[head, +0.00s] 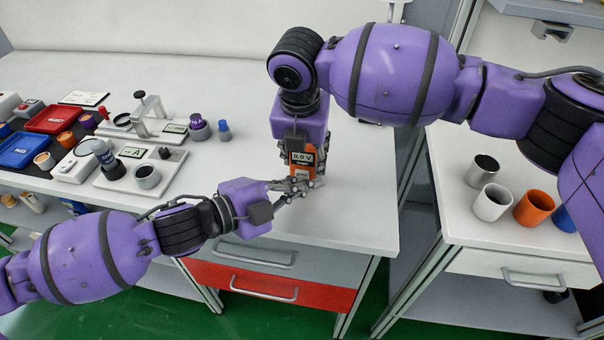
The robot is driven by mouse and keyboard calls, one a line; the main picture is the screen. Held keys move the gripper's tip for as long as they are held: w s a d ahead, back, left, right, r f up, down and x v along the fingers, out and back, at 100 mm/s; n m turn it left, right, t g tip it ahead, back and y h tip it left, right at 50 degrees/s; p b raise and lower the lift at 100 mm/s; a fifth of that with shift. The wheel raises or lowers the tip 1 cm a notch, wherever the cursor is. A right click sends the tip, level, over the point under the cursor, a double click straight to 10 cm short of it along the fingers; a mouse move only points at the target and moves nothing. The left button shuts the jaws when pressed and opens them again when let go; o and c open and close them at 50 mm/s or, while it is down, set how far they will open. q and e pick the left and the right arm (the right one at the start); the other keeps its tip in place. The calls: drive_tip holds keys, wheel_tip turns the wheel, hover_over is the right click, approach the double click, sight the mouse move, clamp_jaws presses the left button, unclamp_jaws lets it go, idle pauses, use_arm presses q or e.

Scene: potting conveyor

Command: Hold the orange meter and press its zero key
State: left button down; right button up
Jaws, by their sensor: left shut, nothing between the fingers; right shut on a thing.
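The orange meter (302,171) stands upright on the white bench, its display reading 0.0 V and facing the camera. My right gripper (304,150) comes from above and is shut on the meter. My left gripper (312,184) is shut with nothing in it, its fingertips in front of the lower part of the meter. The fingers hide the lower face, so the zero key is not visible. I cannot tell whether the fingertips touch the meter.
Left on the bench are a red tray (53,119), a blue tray (20,150) and several instruments with small cups. A side table at right holds a white cup (491,203), an orange cup (534,208) and others. Bench surface behind the meter is clear.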

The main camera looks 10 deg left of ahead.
use_arm(q)
drive_tip(key=shift+s, duration=0.55)
drive_tip(key=shift+s, duration=2.55)
use_arm(e)
drive_tip(key=o, duration=1.1)
drive_tip(key=shift+c, duration=0.2)
